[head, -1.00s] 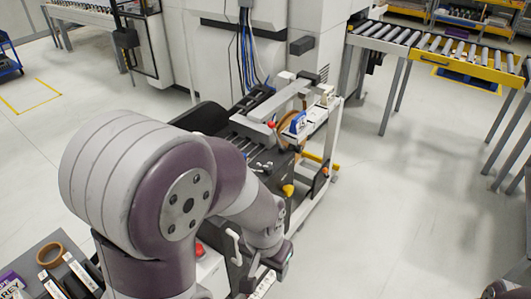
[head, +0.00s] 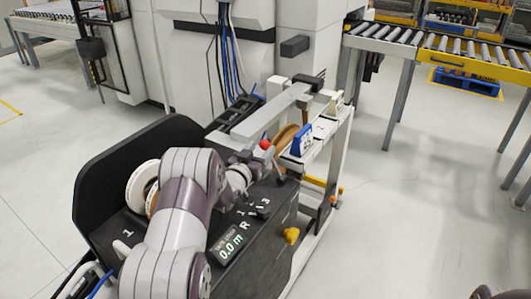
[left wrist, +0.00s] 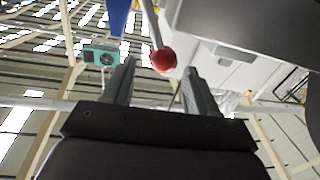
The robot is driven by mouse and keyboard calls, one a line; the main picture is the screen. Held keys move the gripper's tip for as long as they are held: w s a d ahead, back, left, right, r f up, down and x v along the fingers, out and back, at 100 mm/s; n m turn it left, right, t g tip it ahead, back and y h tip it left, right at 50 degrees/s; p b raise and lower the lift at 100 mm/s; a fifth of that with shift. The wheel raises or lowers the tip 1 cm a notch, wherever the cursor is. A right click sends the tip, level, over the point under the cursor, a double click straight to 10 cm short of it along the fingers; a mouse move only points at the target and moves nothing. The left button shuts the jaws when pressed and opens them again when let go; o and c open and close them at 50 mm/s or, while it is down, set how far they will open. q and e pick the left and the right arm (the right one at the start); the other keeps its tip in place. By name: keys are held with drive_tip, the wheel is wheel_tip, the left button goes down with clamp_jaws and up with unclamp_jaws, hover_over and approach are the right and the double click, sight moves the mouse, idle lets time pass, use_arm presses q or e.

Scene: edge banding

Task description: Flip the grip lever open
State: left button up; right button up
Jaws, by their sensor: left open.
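The grip lever shows as a rod with a red ball knob (head: 265,145) on the dark banding machine (head: 262,228), below a grey arm-like bar. In the left wrist view the red ball (left wrist: 164,60) hangs from its thin grey rod. My left gripper (head: 252,160) is close to the ball, partly hidden by my own arm. In the left wrist view its two fingers (left wrist: 160,76) are open, and the ball appears in the gap between their tips. I cannot tell whether they touch it. The lever's base is not clear.
A blue tag (head: 301,140) and a brown ring (head: 286,137) sit right of the lever. A yellow knob (head: 291,236) and a display (head: 230,247) are on the machine's front. White rolls (head: 142,187) stand at its left.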

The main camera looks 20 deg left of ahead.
sight(266, 147)
use_arm(q)
drive_tip(key=w, duration=0.3)
drive_tip(key=shift+w+a+f, duration=0.2)
drive_tip(key=shift+w+f, duration=0.1)
drive_tip(key=shift+f, duration=0.05)
drive_tip(key=shift+w, duration=0.35)
drive_tip(key=shift+d+r, duration=0.15)
drive_tip(key=shift+r, duration=0.05)
clamp_jaws()
drive_tip(key=shift+d+m+b, duration=0.45)
drive_tip(key=shift+m+b, duration=0.05)
drive_tip(key=shift+b, duration=0.15)
drive_tip(key=d+m+b, duration=0.2)
drive_tip(key=d+b, duration=0.1)
drive_tip(key=d+m+b, duration=0.1)
drive_tip(key=m+b, duration=0.1)
drive_tip(key=shift+s+d+r+t, duration=0.3)
drive_tip(key=shift+s+r, duration=0.05)
drive_tip(key=shift+r, duration=0.05)
drive_tip(key=s+d+f+m+h+b, duration=0.1)
drive_tip(key=d+m+b, duration=0.6)
drive_tip(key=b, duration=0.3)
drive_tip(key=shift+m, duration=0.4)
use_arm(e)
wheel_tip(266, 147, down, 16)
drive_tip(key=d, duration=0.1)
use_arm(q)
drive_tip(key=shift+f, duration=0.1)
use_arm(e)
drive_tip(key=shift+w, duration=0.1)
